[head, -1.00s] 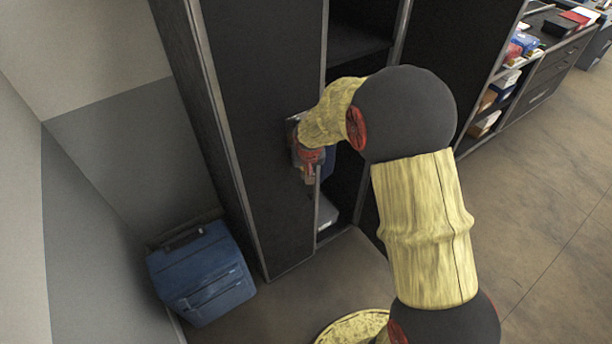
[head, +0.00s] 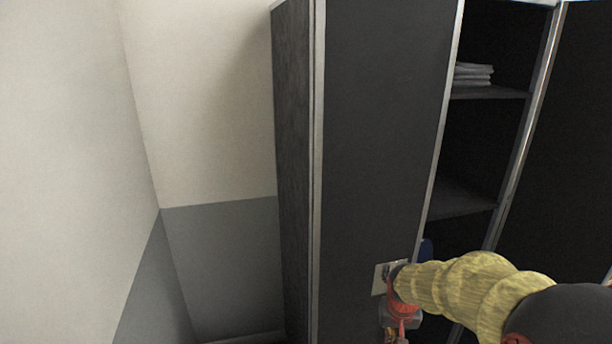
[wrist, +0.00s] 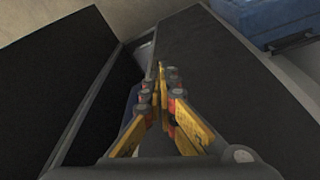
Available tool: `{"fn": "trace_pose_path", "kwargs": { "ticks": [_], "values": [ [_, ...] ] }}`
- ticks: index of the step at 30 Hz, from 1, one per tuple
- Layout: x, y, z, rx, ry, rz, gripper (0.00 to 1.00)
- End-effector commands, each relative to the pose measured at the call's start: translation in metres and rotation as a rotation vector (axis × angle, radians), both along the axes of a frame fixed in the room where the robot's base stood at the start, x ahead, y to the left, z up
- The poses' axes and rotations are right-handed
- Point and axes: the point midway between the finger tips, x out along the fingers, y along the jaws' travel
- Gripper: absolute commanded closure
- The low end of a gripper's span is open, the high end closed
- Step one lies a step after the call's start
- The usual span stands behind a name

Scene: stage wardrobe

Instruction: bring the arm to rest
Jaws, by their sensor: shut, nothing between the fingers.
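My gripper (wrist: 160,75) is shut and empty in the wrist view, its fingertips close to the edge of a dark cabinet door (wrist: 215,75). In the head view my gripper (head: 398,335) is low in the picture, in front of the cabinet door (head: 380,130), partly cut off by the bottom edge. My arm (head: 470,285) reaches in from the lower right, bent. Whether the fingertips touch the door cannot be told.
The tall cabinet stands partly open, with shelves (head: 465,197) inside and a grey folded stack (head: 473,74) on an upper one. Pale walls (head: 205,100) close in on the left. A blue case (wrist: 268,22) lies beyond the door in the wrist view.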

Motion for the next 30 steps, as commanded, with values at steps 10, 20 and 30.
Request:
{"fn": "trace_pose_path", "kwargs": {
  "ticks": [10,20,30],
  "values": [
    [-0.122,0.023,0.075,0.017,0.065,0.105,1.0],
    [-0.226,0.049,0.149,0.033,-0.078,0.175,1.0],
    [-0.247,0.056,0.195,0.023,-0.257,0.196,1.0]
  ]
}}
